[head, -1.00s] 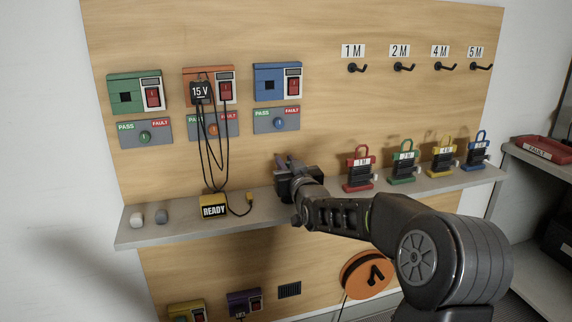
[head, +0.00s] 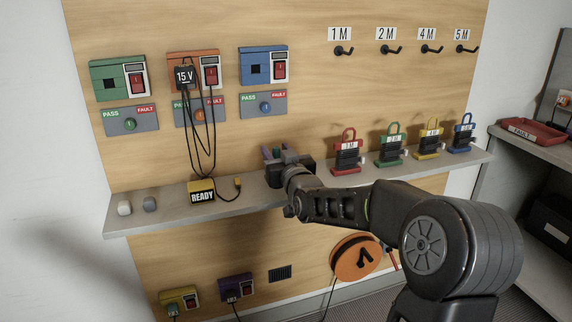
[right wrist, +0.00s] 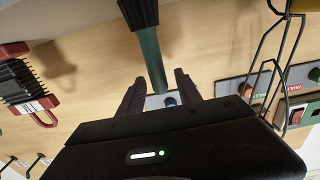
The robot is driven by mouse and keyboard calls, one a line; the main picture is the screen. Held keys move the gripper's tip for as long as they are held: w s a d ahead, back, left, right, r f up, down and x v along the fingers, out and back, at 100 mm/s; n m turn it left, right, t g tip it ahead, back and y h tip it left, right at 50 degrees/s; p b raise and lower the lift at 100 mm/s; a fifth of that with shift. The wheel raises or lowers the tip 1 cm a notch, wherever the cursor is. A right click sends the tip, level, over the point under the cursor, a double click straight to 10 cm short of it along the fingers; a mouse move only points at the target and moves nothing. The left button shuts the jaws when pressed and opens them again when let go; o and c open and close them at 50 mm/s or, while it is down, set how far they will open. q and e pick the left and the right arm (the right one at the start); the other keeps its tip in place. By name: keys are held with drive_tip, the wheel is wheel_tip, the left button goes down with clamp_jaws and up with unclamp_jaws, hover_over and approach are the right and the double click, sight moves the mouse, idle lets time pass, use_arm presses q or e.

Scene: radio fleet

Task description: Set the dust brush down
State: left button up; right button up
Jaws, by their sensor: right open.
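The dust brush (right wrist: 150,55), with a teal handle and a dark ribbed part, shows in the right wrist view. Its handle end lies between the two spread fingers of my right gripper (right wrist: 158,82), with a gap to each side. In the head view my right gripper (head: 275,154) is open just above the shelf (head: 240,207), in its middle part. There the brush is mostly hidden by the gripper. Whether the brush bears on the shelf is hidden. My left gripper is not in view.
A yellow READY block (head: 202,192) with cables stands left of my gripper. A red padlock-shaped unit (head: 346,155) stands to its right, followed by green, yellow and blue ones. A panel with coloured boxes and hooks rises behind. Shelf room is free beside the READY block.

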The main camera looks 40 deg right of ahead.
drive_tip(key=v, duration=0.9)
drive_tip(key=shift+s, duration=0.2)
idle(1.2)
